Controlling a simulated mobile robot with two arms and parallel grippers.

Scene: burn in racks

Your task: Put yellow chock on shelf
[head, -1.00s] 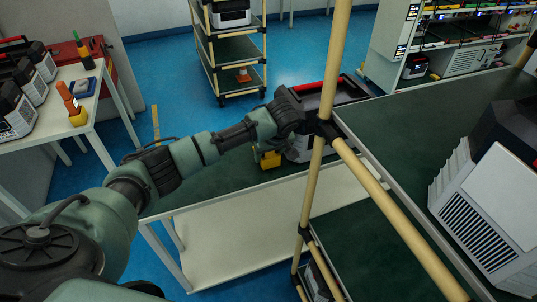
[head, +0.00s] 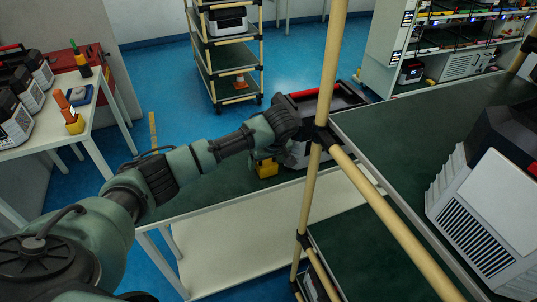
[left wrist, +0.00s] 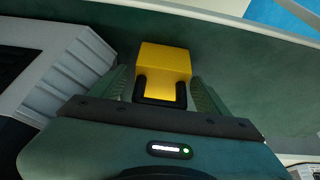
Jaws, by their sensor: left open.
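The yellow chock (head: 266,169) sits on the green top of a white-framed table (head: 205,193), beside a grey and black machine (head: 300,153). My left gripper (head: 262,155) is at the chock, partly hidden by my own arm in the head view. In the left wrist view the chock (left wrist: 165,62) lies between the two fingers of my open left gripper (left wrist: 162,92). A green shelf (head: 400,120) on tan poles stands at the right. My right gripper is not in view.
A tan pole (head: 322,120) stands upright close to my left arm. A large white and black machine (head: 490,205) is on the right shelf. A rack cart (head: 232,55) stands behind. A white table (head: 95,90) at left holds devices and an orange-yellow item.

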